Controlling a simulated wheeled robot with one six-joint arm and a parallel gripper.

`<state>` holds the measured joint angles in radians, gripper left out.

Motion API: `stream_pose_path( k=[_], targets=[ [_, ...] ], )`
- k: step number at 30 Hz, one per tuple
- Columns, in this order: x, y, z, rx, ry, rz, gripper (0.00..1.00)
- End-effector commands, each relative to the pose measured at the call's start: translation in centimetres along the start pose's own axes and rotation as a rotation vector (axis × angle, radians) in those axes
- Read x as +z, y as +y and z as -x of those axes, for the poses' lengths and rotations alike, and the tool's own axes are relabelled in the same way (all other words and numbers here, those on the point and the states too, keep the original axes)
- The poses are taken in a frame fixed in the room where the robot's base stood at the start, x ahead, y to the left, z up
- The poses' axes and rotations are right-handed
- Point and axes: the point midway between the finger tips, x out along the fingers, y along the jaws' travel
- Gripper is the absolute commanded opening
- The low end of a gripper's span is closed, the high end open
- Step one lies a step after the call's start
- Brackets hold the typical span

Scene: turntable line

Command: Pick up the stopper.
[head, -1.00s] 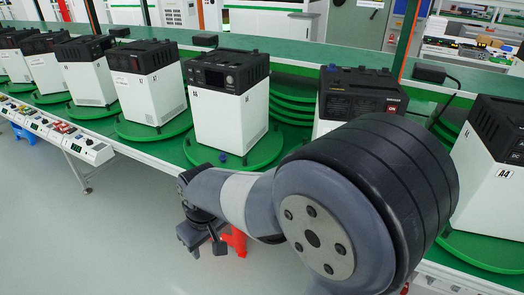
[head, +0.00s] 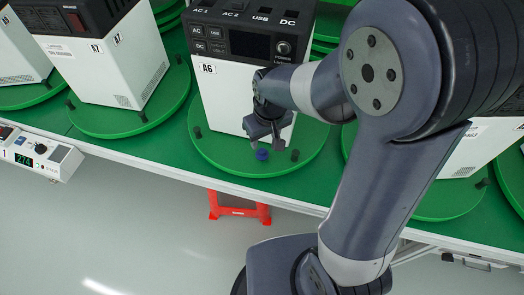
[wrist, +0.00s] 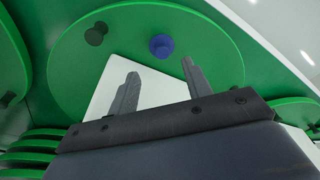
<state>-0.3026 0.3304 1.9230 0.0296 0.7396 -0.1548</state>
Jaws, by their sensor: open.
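The stopper (head: 262,154) is a small blue round piece on the front part of the green turntable (head: 215,155) below the unit marked A6. In the wrist view the stopper (wrist: 161,46) lies just beyond the fingertips, roughly in line with the gap between them. My gripper (head: 266,138) is open and empty, close in front of the A6 unit. In the wrist view its two fingers (wrist: 160,68) stand apart. The gripper is near the stopper but does not visibly hold it. The height between them is hard to tell.
The white A6 unit (head: 222,98) with its black top stands right behind the gripper. Black pegs (head: 197,132) stand on the turntable, one (wrist: 97,34) left of the stopper. The A7 unit (head: 100,70) is on the left. A red stool (head: 240,210) stands below the bench edge.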

Motion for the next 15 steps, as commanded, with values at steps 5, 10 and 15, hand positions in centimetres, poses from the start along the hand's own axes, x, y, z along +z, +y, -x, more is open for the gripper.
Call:
stream_pose_path(
  k=[5, 10, 15],
  targets=[
    [0.1, -0.1, -1.1, -0.001, -0.003, 0.0, 0.47],
    [0.3, -0.4, -3.2, -0.001, -0.006, 0.001, 0.47],
    [0.2, -0.4, -5.1, -0.001, -0.003, 0.0, 0.47]
  ],
)
